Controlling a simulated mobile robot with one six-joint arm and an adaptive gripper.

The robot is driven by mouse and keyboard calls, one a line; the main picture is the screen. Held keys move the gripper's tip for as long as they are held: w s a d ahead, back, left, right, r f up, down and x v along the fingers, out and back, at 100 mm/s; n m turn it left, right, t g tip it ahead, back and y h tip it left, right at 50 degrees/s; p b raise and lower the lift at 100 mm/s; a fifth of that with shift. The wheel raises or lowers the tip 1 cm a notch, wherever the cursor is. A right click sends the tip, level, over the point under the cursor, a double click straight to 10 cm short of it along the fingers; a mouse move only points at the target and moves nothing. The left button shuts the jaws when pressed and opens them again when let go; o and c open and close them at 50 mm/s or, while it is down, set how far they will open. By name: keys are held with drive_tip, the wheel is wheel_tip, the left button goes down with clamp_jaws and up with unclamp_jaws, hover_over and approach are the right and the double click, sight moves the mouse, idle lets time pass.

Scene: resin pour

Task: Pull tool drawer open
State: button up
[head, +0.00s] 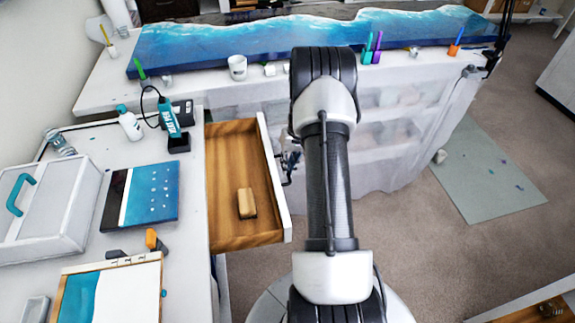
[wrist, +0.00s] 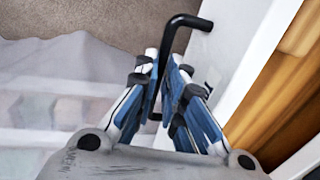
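The tool drawer (head: 231,165) is pulled out from the right side of the left desk, with its wooden inside showing. Its white front (head: 272,175) faces right; this front also shows in the wrist view (wrist: 237,62). The black bar handle (wrist: 172,36) stands off the front. My gripper (wrist: 163,66) has its blue-and-white fingers on both sides of the handle bar, closed in on it. In the head view my gripper (head: 290,162) is at the drawer front, mostly hidden behind my arm.
A wooden block (head: 247,203) lies in the drawer. The desk (head: 190,215) holds a blue panel (head: 150,193), a white case (head: 48,215) and bottles. A bench with a blue resin slab (head: 220,45) stands behind. Sheeted shelves (head: 400,135) are right of the drawer.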

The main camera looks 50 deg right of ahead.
drive_tip(key=o, duration=0.4)
drive_tip(key=shift+o, duration=0.2)
wheel_tip(320, 180, up, 12)
drive_tip(key=s+d, duration=0.1)
drive_tip(key=shift+d, duration=0.4)
idle(0.4)
